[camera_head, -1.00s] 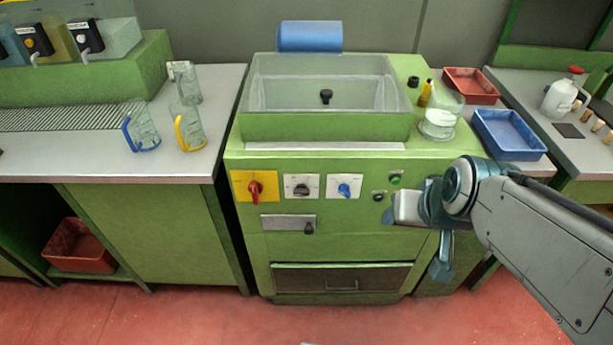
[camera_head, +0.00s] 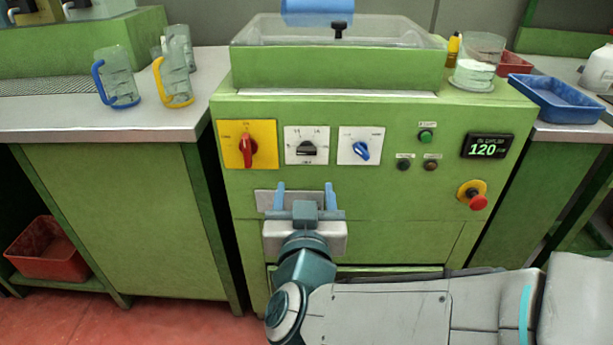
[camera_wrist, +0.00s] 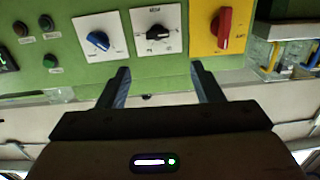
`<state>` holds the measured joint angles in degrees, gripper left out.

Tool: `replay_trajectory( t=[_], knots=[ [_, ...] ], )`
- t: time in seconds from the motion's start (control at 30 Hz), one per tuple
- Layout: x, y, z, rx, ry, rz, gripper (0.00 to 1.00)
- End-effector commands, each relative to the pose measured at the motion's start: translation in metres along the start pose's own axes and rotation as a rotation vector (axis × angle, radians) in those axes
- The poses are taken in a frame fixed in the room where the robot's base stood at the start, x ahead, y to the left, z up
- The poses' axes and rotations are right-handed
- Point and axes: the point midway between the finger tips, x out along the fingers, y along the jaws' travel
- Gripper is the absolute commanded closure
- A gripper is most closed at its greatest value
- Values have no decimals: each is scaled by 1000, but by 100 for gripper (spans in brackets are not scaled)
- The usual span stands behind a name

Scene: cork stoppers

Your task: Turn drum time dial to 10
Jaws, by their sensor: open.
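Three knobs sit in a row on the green machine front. The black knob (camera_head: 306,150) is on the middle white plate and also shows in the wrist view (camera_wrist: 157,32). Its plate markings are too small to read surely. A red knob (camera_head: 245,148) on a yellow plate is to its left, and a blue knob (camera_head: 361,150) on a white plate is to its right. My gripper (camera_head: 304,188) is open and empty, just below the black knob in the picture. In the wrist view, my gripper (camera_wrist: 160,70) has its fingers apart, with the black knob beyond the gap.
Small buttons (camera_head: 426,136), a display (camera_head: 487,146) reading 120 and a red emergency button (camera_head: 472,200) lie to the right. A clear-lidded tub (camera_head: 340,60) tops the machine. Mugs (camera_head: 117,78) stand on the left counter, a blue tray (camera_head: 556,98) at right.

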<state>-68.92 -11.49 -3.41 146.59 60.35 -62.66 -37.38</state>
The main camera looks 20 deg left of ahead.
Motion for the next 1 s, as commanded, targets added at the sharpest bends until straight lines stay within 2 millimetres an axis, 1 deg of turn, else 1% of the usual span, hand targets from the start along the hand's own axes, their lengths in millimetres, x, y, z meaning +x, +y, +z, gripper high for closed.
replay_trajectory(
  t=[0.03,0.17,0.27,0.43,0.97,1.0],
  knots=[
    [-3,-1,7,-7,10,8,40],
    [-3,-1,6,-17,23,26,40],
    [4,0,3,-17,24,30,40],
    [25,1,1,-20,22,30,40],
    [50,2,-1,-20,22,29,40],
    [56,2,2,-18,24,29,40]
  ],
)
